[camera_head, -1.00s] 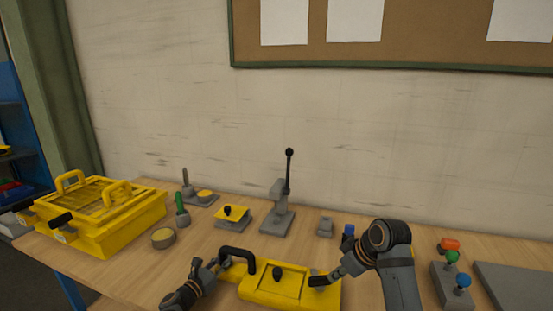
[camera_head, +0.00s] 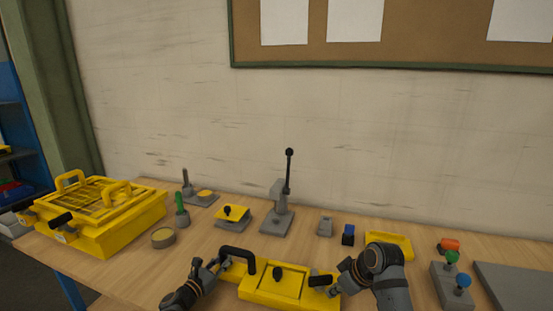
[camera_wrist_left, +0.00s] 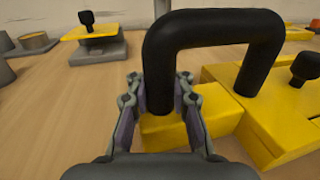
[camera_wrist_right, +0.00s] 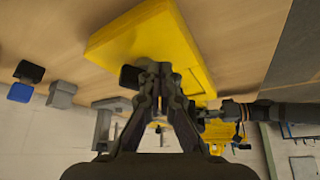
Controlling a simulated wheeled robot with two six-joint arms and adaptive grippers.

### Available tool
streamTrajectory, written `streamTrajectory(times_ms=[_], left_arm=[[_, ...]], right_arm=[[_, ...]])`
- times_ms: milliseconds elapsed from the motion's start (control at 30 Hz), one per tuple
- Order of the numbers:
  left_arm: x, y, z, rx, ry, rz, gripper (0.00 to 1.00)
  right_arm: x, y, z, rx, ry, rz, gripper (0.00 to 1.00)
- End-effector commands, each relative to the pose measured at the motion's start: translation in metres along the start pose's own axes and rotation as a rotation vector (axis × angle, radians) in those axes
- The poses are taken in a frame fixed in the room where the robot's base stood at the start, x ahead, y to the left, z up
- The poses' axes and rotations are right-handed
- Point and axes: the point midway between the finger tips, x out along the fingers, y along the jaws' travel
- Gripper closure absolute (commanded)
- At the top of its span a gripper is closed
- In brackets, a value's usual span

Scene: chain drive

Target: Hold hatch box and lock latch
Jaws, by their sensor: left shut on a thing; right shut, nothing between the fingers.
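The yellow hatch box (camera_head: 256,292) lies on the table front, with a black knob (camera_head: 277,273) on its lid and a black handle (camera_head: 237,252) at its left end. The black latch (camera_head: 320,281) is on its right part. My left gripper (camera_head: 218,264) is shut on the handle; in the left wrist view its fingers (camera_wrist_left: 160,100) close around the near leg of the handle (camera_wrist_left: 212,25). My right gripper (camera_head: 334,288) is shut and empty, just right of the latch. In the right wrist view its fingertips (camera_wrist_right: 160,72) are together beside a black piece (camera_wrist_right: 130,77); whether they touch cannot be told.
Behind the box stand a lever press (camera_head: 277,222), a small grey block (camera_head: 325,226), a blue-topped block (camera_head: 348,235) and a yellow tray (camera_head: 402,242). A large yellow case (camera_head: 120,232) is at left. A colored-knob panel (camera_head: 447,285) is at right.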

Motion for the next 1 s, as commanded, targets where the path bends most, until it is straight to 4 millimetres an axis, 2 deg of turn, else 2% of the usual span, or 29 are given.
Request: streamTrajectory(times_ms=[1000], left_arm=[[-0.0001,-0.0004,-0.0005,0.000,0.000,-0.001,1.00]], right_arm=[[0.0049,0.0049,-0.0095,0.000,0.001,0.000,1.00]])
